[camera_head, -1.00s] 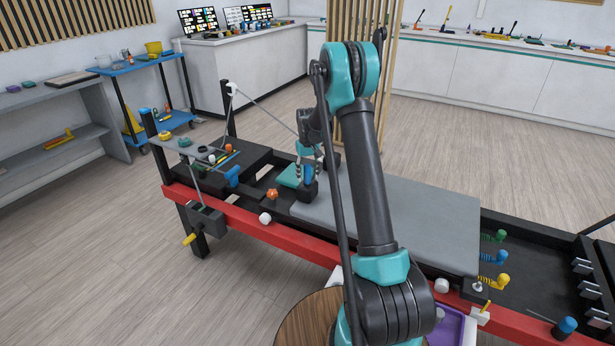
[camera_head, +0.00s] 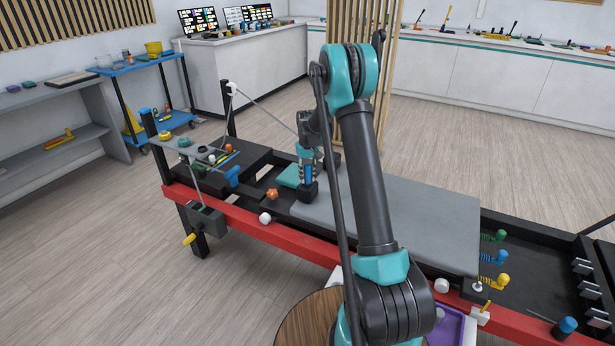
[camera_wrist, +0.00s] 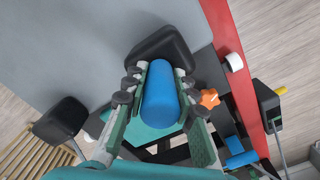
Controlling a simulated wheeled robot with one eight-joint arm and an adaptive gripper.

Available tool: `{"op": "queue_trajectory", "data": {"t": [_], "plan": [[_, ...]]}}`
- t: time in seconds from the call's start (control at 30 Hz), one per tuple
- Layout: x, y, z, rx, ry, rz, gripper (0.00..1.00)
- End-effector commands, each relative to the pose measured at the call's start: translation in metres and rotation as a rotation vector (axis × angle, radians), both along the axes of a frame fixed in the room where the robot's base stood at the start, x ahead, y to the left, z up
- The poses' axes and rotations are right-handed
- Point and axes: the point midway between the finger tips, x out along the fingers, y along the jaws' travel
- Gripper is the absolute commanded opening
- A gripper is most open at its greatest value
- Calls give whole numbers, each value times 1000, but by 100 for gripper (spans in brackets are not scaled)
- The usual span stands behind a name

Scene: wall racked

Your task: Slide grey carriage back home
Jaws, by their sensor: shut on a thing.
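The grey carriage (camera_head: 415,222) is a flat padded platform on the red and black frame, in the middle of the head view; it also fills the upper left of the wrist view (camera_wrist: 70,45). Black shoulder blocks stand at its left end. A blue peg (camera_wrist: 160,92) rises from the nearer block (camera_wrist: 163,50). My gripper (camera_head: 307,168) is shut on the blue peg, with a finger on each side of it. A teal headrest (camera_head: 289,176) lies just left of the blocks. My arm hides part of the carriage.
The red rail (camera_head: 300,247) runs along the near side. An orange knob (camera_head: 272,194) and a white roller (camera_head: 265,218) sit left of the carriage. Coloured springs (camera_head: 493,257) lie at its right end. A purple tray (camera_head: 450,325) is near my base.

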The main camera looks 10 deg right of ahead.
Motion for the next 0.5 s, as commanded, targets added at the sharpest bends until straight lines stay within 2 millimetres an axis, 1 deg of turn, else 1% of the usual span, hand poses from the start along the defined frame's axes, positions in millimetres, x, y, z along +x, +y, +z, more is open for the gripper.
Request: {"op": "queue_trajectory", "data": {"t": [0.17, 0.27, 0.37, 0.5], "plan": [[-2, -3, 0, 0, 0, -1, 0], [-9, -12, 0, 0, 0, -2, 0], [-19, -27, 0, -1, 1, -4, 0], [-42, -58, 0, -1, 2, -6, 0]]}}
